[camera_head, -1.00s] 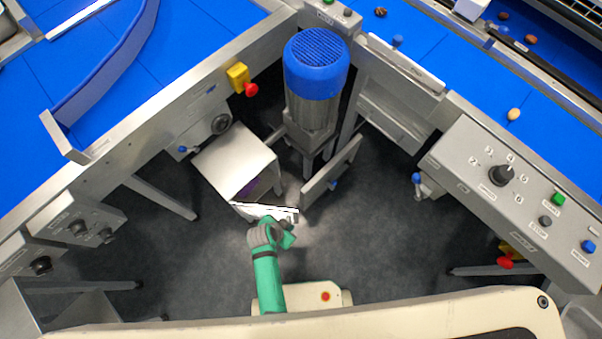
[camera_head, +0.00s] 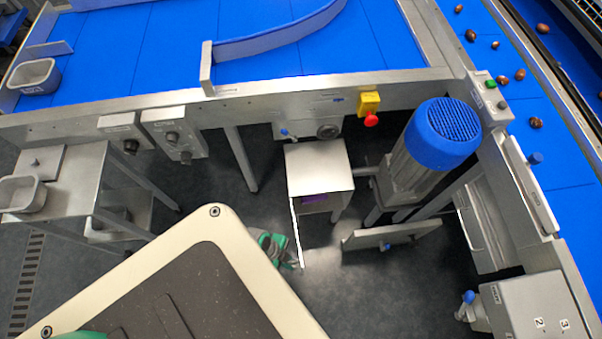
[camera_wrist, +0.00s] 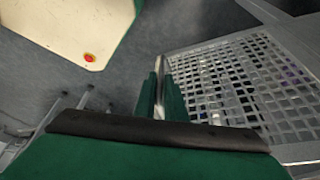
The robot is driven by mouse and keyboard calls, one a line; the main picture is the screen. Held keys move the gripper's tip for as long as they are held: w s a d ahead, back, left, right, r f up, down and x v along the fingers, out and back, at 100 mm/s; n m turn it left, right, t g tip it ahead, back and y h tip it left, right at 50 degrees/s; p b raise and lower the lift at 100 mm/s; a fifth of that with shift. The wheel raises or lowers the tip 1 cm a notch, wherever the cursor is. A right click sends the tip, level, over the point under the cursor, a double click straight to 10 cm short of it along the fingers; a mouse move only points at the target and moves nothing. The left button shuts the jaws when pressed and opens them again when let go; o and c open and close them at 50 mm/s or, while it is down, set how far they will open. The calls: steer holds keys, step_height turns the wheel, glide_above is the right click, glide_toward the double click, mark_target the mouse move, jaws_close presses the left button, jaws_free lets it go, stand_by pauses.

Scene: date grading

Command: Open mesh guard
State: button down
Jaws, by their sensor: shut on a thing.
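The mesh guard (camera_head: 297,232) shows nearly edge-on in the head view, as a thin pale panel. It stands out from the left front corner of a grey metal housing (camera_head: 320,165), at a wide angle to its open front. Something purple shows inside the housing. My gripper (camera_head: 295,262) is at the guard's near, free end. In the wrist view the guard's mesh (camera_wrist: 235,85) fills the right side. My gripper's green fingers (camera_wrist: 162,98) are shut on a thin upright part at the guard's edge. The exact contact is partly hidden by the fingers.
A blue-topped motor (camera_head: 440,135) stands right of the housing. A low grey plate (camera_head: 390,236) lies nearby on the right. A yellow-and-red stop button (camera_head: 370,110) is on the conveyor frame above. Dark floor (camera_head: 370,295) is clear in front. My cream base fills the lower left.

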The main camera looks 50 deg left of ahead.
steer(key=shift+s+a, duration=0.25)
steer(key=shift+s, duration=0.35)
steer(key=c, duration=1.8)
jaws_free()
steer(key=shift+c, duration=0.2)
steer(key=shift+a, duration=0.1)
steer(key=shift+a+r, duration=0.1)
steer(key=v, duration=1)
steer(key=shift+r, duration=0.25)
steer(key=shift+s+a, duration=0.15)
